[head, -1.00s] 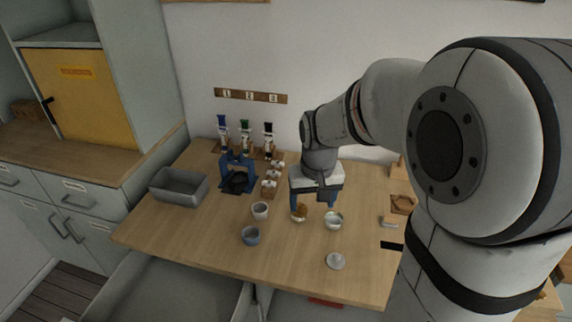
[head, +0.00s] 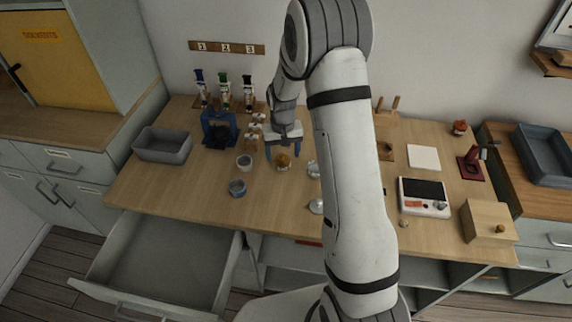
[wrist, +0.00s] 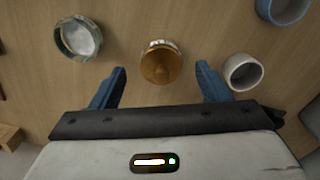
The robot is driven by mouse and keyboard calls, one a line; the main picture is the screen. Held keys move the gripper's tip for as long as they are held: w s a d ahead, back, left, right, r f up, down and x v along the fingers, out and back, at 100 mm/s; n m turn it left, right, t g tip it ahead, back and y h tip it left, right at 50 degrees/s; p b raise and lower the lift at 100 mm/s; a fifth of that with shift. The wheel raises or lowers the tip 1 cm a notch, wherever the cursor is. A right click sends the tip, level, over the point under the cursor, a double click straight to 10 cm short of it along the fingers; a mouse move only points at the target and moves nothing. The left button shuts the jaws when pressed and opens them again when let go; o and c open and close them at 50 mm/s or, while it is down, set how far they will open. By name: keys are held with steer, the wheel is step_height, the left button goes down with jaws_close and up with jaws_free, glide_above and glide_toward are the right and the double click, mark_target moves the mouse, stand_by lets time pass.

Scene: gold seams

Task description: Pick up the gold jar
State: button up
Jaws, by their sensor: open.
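The gold jar (head: 282,161) stands on the wooden table. In the wrist view the jar (wrist: 161,65) shows from above as a round gold-brown shape with a pale, shiny part at its far edge. My gripper (head: 283,152) is open, its two blue fingers apart, above or around the jar. In the wrist view my gripper (wrist: 160,70) has the jar centred between its fingertips, with a gap on both sides. I cannot tell how high the fingertips are over the table.
A white cup (head: 244,162) and a glass dish (wrist: 78,38) stand close on either side. A blue-grey cup (head: 237,188) is nearer the front. A blue stand (head: 219,130) and grey bin (head: 163,145) are left. A scale (head: 424,197) is right. A drawer (head: 160,262) stands open below.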

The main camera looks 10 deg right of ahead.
mark_target(282, 165)
steer(key=shift+w+f+p, duration=0.2)
steer(key=shift+f+p, duration=0.35)
steer(key=shift+f, duration=1.65)
steer(key=shift+c, duration=0.5)
steer(key=c, duration=1.1)
